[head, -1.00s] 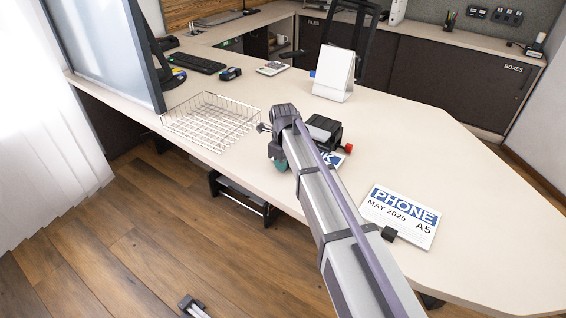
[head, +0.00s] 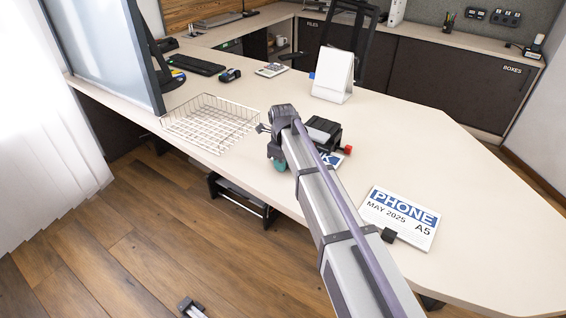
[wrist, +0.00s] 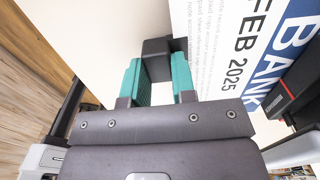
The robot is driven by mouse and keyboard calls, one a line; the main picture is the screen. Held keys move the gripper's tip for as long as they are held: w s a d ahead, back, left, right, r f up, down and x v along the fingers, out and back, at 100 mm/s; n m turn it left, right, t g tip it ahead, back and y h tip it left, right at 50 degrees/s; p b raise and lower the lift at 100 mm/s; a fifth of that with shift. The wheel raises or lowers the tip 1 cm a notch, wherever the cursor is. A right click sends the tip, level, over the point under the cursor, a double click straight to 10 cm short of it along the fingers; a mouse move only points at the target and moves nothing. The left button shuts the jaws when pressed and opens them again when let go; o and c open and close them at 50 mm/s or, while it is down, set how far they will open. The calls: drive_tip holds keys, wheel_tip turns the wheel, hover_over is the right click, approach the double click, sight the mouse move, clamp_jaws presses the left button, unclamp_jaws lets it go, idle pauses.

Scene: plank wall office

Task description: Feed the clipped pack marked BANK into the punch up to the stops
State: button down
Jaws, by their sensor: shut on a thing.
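The clipped pack marked BANK (wrist: 228,55) shows in the wrist view with FEB 2025 and a blue band. Its dark clip (wrist: 157,52) sits between the teal fingers of my gripper (wrist: 158,80), which is shut on it. The dark punch (wrist: 298,88) is at the right of that view and hides part of the pack's blue-band side. In the head view the punch (head: 322,131) stands just beyond my arm. Only a strip of the pack (head: 327,160) shows there, close beside it. Whether the pack touches the stops is hidden.
A second clipped pack marked PHONE (head: 400,217) lies on the desk (head: 455,180) to the right. A wire tray (head: 212,122) is at the left and a white flip calendar (head: 333,76) stands behind the punch. The right part of the desk is clear.

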drive_tip(key=c, duration=0.9)
unclamp_jaws()
drive_tip(key=shift+o, duration=0.2)
wheel_tip(320, 180, up, 11)
drive_tip(key=p, duration=1)
drive_tip(key=shift+p, duration=0.4)
drive_tip(key=shift+f, duration=0.1)
